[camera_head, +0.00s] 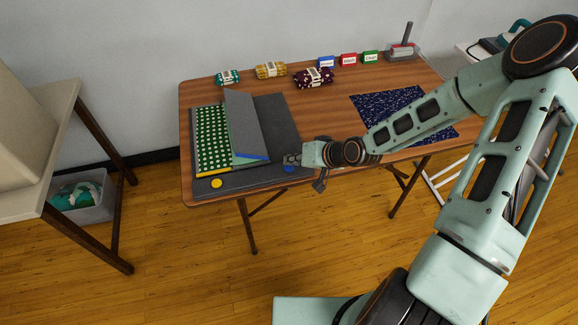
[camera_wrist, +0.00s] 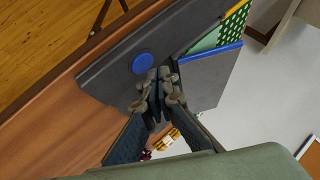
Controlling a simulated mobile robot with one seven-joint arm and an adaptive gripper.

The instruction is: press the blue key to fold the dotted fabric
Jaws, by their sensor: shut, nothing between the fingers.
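The dotted fabric (camera_head: 212,138), green with white dots, lies on the left part of a dark grey folding board (camera_head: 284,118). A grey flap (camera_head: 246,122) with a blue front edge stands tilted up over the fabric's right side and hides part of it. The round blue key (camera_head: 289,169) is at the board's front right; it shows whole in the wrist view (camera_wrist: 143,64). My gripper (camera_head: 291,160) is shut and empty. Its fingertips (camera_wrist: 160,88) are over the board close beside the blue key; I cannot tell whether they touch anything.
A yellow key (camera_head: 216,183) is at the board's front left. Tied fabric bundles (camera_head: 270,70) and small blue, red and green labelled signs (camera_head: 348,60) stand along the back. A dark blue speckled cloth (camera_head: 385,105) lies at right, under my arm. A stamp-like tool (camera_head: 403,48) stands at back right.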

